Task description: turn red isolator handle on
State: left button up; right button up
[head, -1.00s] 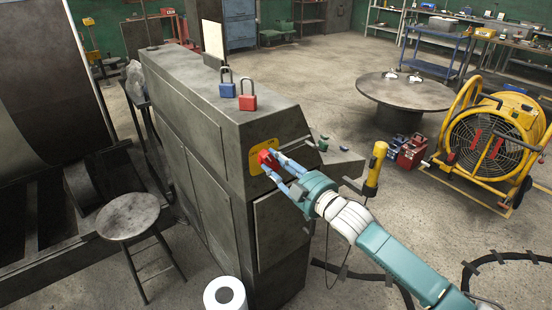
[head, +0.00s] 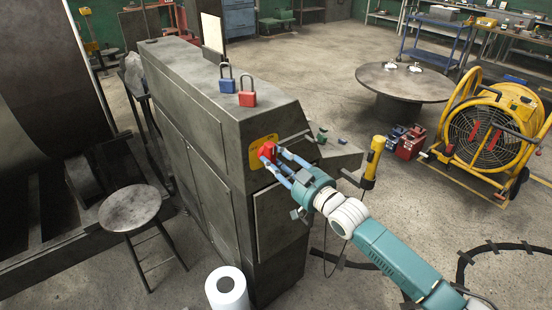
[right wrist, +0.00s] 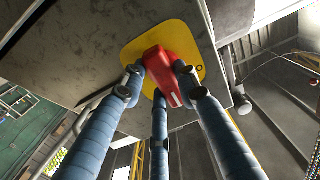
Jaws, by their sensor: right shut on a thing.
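The red isolator handle (head: 268,151) sits on a yellow plate (head: 257,157) on the end face of the grey cabinet (head: 232,180). My right gripper (head: 271,155) is at the handle, its blue fingers on both sides of it. In the right wrist view the red handle (right wrist: 170,72) lies between the fingertips (right wrist: 160,82), with the yellow plate (right wrist: 188,50) behind it. The gripper is shut on the handle. A small black ring mark shows on the plate beside the handle. The left gripper does not show.
A blue padlock (head: 227,80) and a red padlock (head: 247,93) stand on the cabinet top. A stool (head: 131,209) and a white roll (head: 227,289) are near the cabinet. A yellow fan (head: 490,130) stands at the right. Floor between is mostly clear.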

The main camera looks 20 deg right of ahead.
jog(key=shift+f, duration=0.15)
jog(key=o, duration=1.2)
jog(key=v, duration=1.2)
